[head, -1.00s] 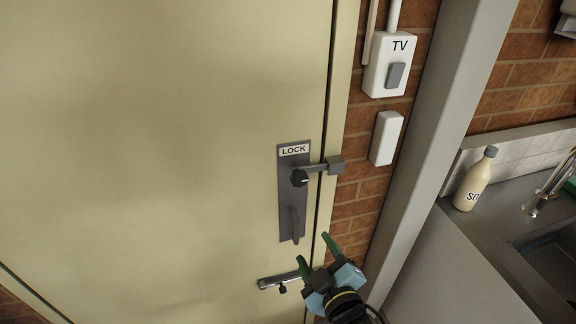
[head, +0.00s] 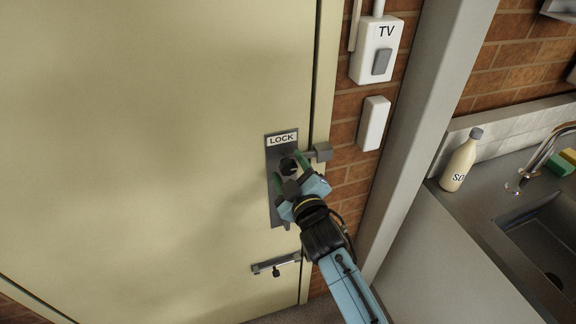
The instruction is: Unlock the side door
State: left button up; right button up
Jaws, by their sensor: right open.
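The pale cream side door (head: 150,150) fills the left of the head view and looks closed. A grey lock plate labelled LOCK (head: 282,140) is on its right edge, with a dark round knob (head: 288,165) and a bar reaching right to a grey block (head: 322,152) on the frame. My right gripper (head: 288,168) is open, its green fingers at the knob, one on each side. Whether they touch it I cannot tell. My left gripper is out of view.
A white TV switch box (head: 376,50) and a second white box (head: 373,123) are on the brick wall right of the door. A grey post (head: 425,130) stands beside them. A counter with a soap bottle (head: 460,162) and a sink (head: 548,235) is at the right.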

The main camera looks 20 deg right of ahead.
jog(key=shift+w, duration=0.65)
grip_shut()
jog(key=shift+f, duration=0.1)
